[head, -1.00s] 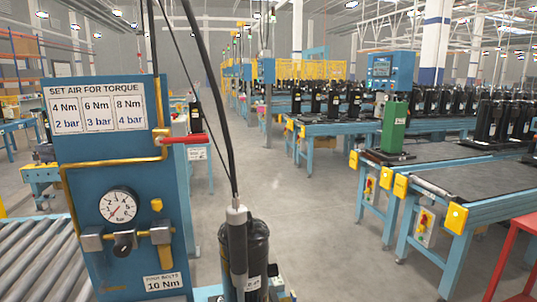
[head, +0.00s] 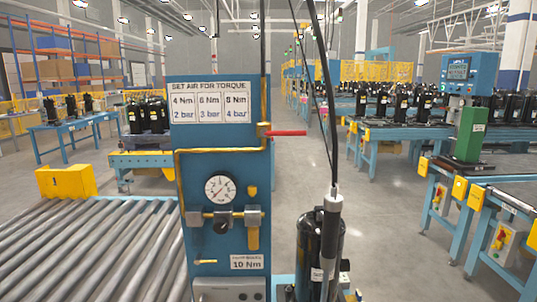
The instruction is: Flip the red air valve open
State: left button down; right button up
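The red air valve (head: 288,133) is a lever at the upper right edge of a blue air panel (head: 190,200). The lever points level to the right from a brass body on a yellow pipe (head: 180,165). A round pressure gauge (head: 219,188) sits lower on the panel, above a black knob (head: 221,223). A sign (head: 210,103) at the top lists torque and bar values. A label (head: 247,262) near the bottom reads 10 Nm. Neither of my grippers is in view.
A black compressor (head: 318,245) with a hanging tool (head: 331,225) stands right of the panel. A roller conveyor (head: 90,245) runs at the left, with a yellow block (head: 66,181) at its far end. Blue benches stand at the right. Grey floor between is clear.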

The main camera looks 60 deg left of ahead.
aim_at(264, 133)
jog(key=z, duration=0.2)
jog(key=k, duration=0.25)
jog(key=u, duration=0.95)
